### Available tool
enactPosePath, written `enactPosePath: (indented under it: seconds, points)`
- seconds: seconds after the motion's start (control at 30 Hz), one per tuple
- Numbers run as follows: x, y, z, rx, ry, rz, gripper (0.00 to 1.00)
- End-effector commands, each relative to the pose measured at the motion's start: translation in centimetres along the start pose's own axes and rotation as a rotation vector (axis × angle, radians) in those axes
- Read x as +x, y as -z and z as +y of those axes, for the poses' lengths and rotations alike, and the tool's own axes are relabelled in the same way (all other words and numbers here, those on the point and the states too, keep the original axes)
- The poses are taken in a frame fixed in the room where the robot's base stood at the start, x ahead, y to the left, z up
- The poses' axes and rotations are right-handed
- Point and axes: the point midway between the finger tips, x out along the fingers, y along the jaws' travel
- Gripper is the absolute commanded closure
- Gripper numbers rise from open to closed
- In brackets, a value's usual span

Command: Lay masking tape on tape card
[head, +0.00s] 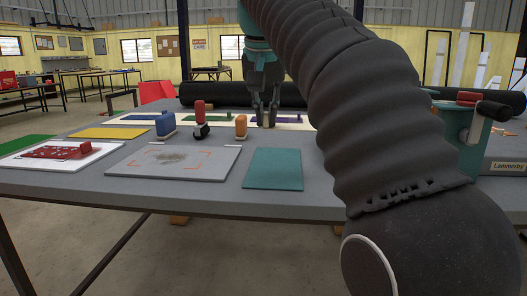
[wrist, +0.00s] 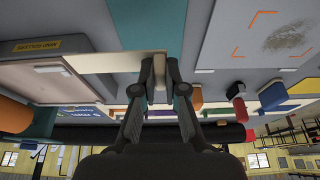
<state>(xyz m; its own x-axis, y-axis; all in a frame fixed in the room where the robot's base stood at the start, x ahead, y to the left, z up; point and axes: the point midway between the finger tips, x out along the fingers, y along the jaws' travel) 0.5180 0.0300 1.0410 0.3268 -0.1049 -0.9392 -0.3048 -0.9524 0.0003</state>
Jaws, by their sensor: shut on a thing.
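My gripper (head: 266,115) points down over the far middle of the grey table, beyond the teal card. In the wrist view my gripper (wrist: 155,75) is shut on a small pale beige piece, which looks like the masking tape (wrist: 159,70); the fingers cover part of it. A flat cream panel (wrist: 98,61) lies left of the fingers in the wrist view; my arm hides that area in the head view. The teal card (head: 272,168) lies flat nearer me. I cannot tell which flat piece is the tape card, nor whether the held piece touches anything.
An orange block (head: 241,127), a red-handled tool (head: 200,118) and a blue block (head: 165,125) stand left of my gripper. A grey board (head: 128,167) with orange corner marks lies nearer me. A dark roll (head: 215,94) lies at the back. A labelled grey box (wrist: 38,65) shows in the wrist view.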

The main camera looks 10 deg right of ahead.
Motion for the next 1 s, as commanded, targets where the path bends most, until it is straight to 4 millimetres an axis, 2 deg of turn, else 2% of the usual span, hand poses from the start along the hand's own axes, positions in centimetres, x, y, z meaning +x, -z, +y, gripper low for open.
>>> enactPosePath:
  seconds: [0.03,0.3,0.5,0.67,1.0]
  points:
    - [1.1,0.7,-0.3,0.001,-0.002,-0.004,1.0]
    - [5.9,4.5,-1.7,0.004,-0.003,-0.004,1.0]
    - [8.5,6.6,-2.6,0.005,-0.002,-0.002,1.0]
    - [9.3,7.1,-2.8,0.005,-0.002,-0.001,1.0]
    - [12.9,5.7,-2.8,0.004,-0.002,-0.001,1.0]
